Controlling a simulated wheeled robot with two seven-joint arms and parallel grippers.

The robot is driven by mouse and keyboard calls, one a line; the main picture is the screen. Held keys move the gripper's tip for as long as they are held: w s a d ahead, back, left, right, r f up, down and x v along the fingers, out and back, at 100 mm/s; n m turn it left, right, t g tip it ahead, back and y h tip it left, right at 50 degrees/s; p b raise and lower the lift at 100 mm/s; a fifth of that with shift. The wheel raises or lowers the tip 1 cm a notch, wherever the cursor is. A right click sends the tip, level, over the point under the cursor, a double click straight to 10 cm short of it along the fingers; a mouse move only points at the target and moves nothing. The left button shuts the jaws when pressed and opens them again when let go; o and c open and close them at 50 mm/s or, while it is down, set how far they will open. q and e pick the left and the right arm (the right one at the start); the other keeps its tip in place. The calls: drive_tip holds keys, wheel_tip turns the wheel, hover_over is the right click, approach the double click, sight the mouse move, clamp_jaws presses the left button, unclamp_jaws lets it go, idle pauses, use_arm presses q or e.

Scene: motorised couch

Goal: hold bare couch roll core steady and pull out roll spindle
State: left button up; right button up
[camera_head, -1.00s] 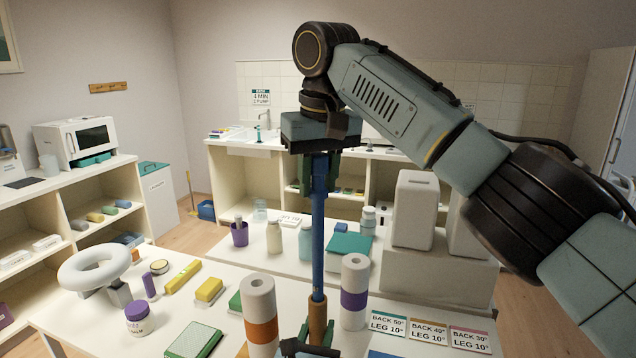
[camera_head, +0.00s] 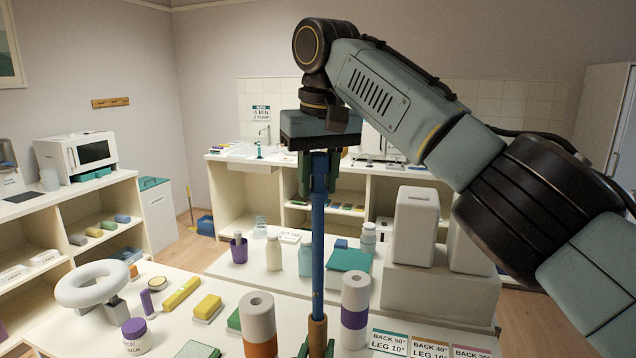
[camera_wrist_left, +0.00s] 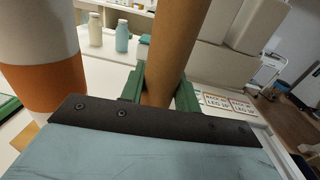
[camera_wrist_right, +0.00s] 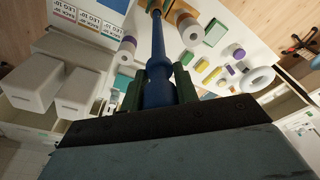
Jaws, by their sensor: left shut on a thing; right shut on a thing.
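The blue roll spindle (camera_head: 318,240) stands upright above the table, its lower end meeting the top of the bare brown cardboard core (camera_head: 318,330). I cannot tell how much of it is still inside. My right gripper (camera_head: 318,185) is shut around the spindle's upper part and points down; the right wrist view also shows the spindle (camera_wrist_right: 158,60) between its green fingers. My left gripper (camera_head: 318,349) is low at the frame's bottom edge, shut on the core; in the left wrist view the core (camera_wrist_left: 170,50) stands between its fingers.
An orange-banded roll (camera_head: 259,325) stands close left of the core and a purple-banded roll (camera_head: 355,310) close right. Angle cards (camera_head: 430,345) are at right. White boxes (camera_head: 415,228), bottles (camera_head: 305,255) and a ring cushion (camera_head: 92,287) stand around. Above the table is open.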

sight(318, 153)
drive_tip(key=shift+r, duration=1.7)
drive_tip(key=shift+r, duration=0.15)
use_arm(q)
drive_tip(key=o, duration=1)
drive_tip(key=shift+o, duration=0.2)
